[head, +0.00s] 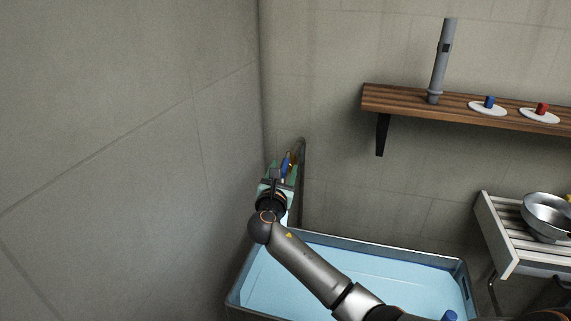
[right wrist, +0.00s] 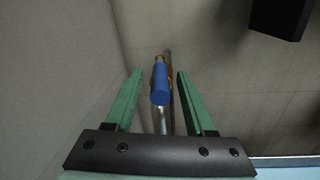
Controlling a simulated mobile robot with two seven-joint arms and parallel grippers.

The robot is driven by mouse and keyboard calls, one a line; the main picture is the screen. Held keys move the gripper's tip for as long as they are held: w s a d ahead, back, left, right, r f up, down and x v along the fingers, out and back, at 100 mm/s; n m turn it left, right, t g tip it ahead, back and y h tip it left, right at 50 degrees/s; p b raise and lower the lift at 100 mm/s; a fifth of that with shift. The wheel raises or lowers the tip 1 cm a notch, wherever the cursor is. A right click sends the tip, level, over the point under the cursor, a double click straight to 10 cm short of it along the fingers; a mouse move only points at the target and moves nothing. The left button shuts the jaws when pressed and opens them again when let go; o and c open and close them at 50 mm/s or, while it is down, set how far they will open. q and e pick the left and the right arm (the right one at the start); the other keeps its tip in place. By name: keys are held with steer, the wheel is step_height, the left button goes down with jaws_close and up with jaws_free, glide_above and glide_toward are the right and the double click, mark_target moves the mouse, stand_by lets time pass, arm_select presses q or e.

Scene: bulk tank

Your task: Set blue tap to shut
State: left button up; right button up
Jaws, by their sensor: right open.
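The blue tap (head: 286,161) is in the corner behind the tank's far left end, partly hidden by my right gripper in the head view. In the right wrist view its blue handle (right wrist: 160,84) points toward the camera, with metal below it and an orange-brown part behind. My right gripper (head: 282,172) is open, its green fingers on either side of the handle in the right wrist view (right wrist: 160,78). Gaps show between the handle and both fingers. The tap's setting cannot be told. My left gripper is out of view.
A tank (head: 360,250) with a light blue inside lies below my right arm. The left wall (head: 130,150) is close beside the gripper. A wooden shelf (head: 460,107) holds a grey tube and two discs with blue and red knobs. A slatted rack (head: 497,225) carries a metal bowl (head: 545,212).

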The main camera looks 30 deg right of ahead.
mark_target(285, 164)
steer(key=shift+x, duration=1.6)
steer(key=shift+c, duration=0.3)
jaws_close()
